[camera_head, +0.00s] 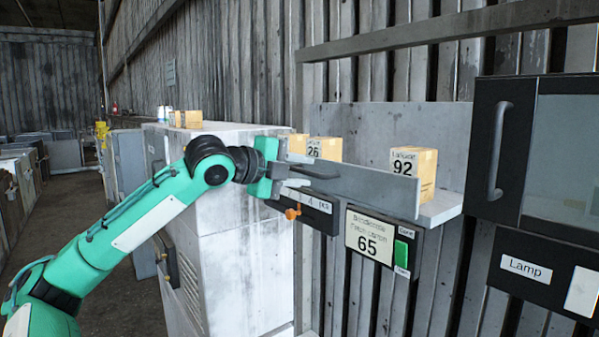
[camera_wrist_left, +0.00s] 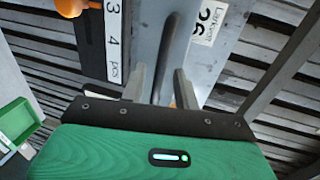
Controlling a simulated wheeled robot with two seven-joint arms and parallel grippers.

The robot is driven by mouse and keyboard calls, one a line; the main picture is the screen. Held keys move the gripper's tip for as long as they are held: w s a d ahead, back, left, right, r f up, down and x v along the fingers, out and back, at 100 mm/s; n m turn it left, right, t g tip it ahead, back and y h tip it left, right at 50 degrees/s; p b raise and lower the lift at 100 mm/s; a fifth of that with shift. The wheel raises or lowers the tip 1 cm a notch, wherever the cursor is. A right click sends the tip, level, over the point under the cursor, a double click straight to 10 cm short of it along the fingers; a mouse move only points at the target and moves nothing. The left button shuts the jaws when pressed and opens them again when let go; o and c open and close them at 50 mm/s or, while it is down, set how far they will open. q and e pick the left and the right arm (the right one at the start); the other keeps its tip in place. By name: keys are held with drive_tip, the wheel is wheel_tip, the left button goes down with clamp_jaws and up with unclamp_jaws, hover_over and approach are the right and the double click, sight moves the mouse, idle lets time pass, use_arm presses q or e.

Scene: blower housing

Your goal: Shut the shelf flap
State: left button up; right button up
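The shelf flap (camera_head: 375,188) is a long grey metal panel along the front of a wall shelf (camera_head: 440,208). It stands roughly upright in front of the boxes and covers their lower parts. My left gripper (camera_head: 300,178) is at the flap's left end. My right gripper is in neither view.
Yellow boxes marked 26 (camera_head: 326,149) and 92 (camera_head: 414,172) stand on the shelf. An orange knob (camera_head: 293,212) sticks out below the flap, beside a label board marked 65 (camera_head: 369,236). A dark-framed cabinet door (camera_head: 500,150) is at the right. A white cabinet (camera_head: 240,230) stands left.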

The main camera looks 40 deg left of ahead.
use_arm(q)
drive_tip(key=shift+s+b, duration=0.55)
drive_tip(key=b+v, duration=0.6)
drive_tip(key=v, duration=0.6)
drive_tip(key=shift+s+r+b, duration=0.2)
drive_tip(key=shift+s+b, duration=0.15)
drive_tip(key=shift+a, duration=0.1)
